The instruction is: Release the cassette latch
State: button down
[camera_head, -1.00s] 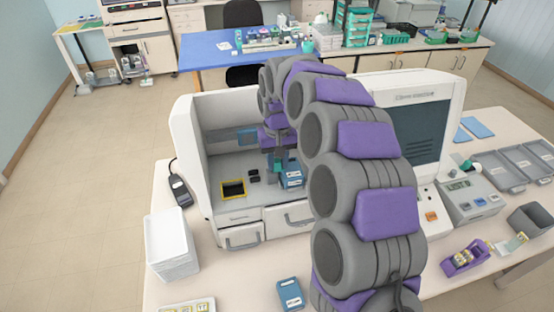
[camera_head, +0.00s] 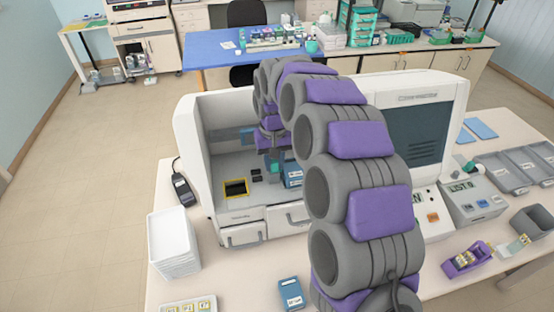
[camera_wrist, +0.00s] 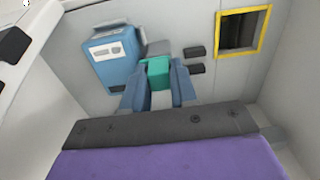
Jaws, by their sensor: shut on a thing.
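A blue cassette (camera_head: 293,176) with a white label sits inside the white machine's open bay; it also shows at the upper left of the wrist view (camera_wrist: 116,58). Beside it is a teal block (camera_wrist: 158,72), which I take to be the latch; it is small and partly hidden by my arm in the head view. My gripper (camera_wrist: 158,88) points at the bay and is shut on the teal block, one blue-grey finger on each side. The cassette stands just left of the fingers in the wrist view, very near them.
A yellow-framed opening (camera_head: 235,188) and small dark blocks (camera_wrist: 195,60) lie beside the gripper in the bay. The bay's white walls (camera_head: 187,135) enclose my gripper. Another blue cassette (camera_head: 290,293) lies on the table in front, near a stack of white trays (camera_head: 173,243).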

jog(key=c, duration=1.3)
grip_release()
jog(key=shift+o, duration=1.4)
jog(key=shift+a, duration=0.25)
jog(key=shift+o, duration=0.3)
jog(key=shift+a, duration=0.2)
jog(key=shift+d+r, duration=0.2)
jog(key=shift+r, duration=0.25)
notch_tip(320, 180, up, 16)
jog(key=shift+a+r+p, duration=0.15)
jog(key=shift+a+p, duration=0.15)
jog(key=shift+p, duration=0.1)
